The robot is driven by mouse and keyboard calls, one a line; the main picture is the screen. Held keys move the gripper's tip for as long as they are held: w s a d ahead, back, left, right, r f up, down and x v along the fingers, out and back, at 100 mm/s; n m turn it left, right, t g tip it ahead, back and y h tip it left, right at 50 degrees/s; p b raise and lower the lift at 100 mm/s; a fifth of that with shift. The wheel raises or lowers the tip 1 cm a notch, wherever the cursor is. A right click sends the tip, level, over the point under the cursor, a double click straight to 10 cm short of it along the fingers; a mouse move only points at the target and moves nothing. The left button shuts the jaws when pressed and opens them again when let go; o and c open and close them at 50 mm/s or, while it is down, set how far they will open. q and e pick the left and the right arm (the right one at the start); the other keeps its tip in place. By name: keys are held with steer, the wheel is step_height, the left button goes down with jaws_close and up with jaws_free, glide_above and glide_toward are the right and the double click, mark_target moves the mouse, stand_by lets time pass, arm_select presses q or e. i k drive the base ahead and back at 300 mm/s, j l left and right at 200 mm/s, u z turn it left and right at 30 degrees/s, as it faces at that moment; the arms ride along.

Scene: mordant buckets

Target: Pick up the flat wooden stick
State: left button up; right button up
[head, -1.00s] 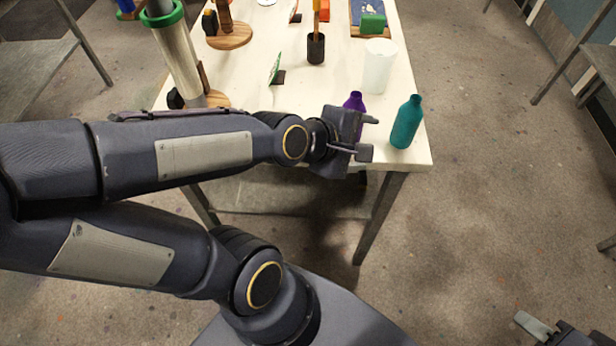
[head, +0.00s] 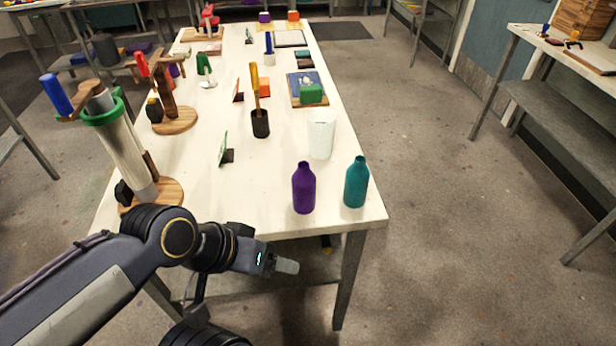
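I cannot make out a flat wooden stick for certain. A yellow-orange upright stick or handle (head: 255,84) stands in a black cup (head: 260,125) on the table; whether it is flat or wooden is unclear. My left gripper (head: 284,265) is just in front of and below the table's front edge, well short of the cup. Its fingers are seen nearly end-on, so their opening is unclear, and no held object shows. My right gripper is out of view.
A purple bottle (head: 304,188) and a teal bottle (head: 356,182) stand near the front edge of the white table (head: 240,215). A white cylinder (head: 321,134) is behind them. A tall tube apparatus (head: 124,150) stands at left.

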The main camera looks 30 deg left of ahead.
mark_target(253, 65)
steer(key=j+u, duration=0.2)
steer(key=u, duration=0.95)
steer(key=k+j, duration=0.05)
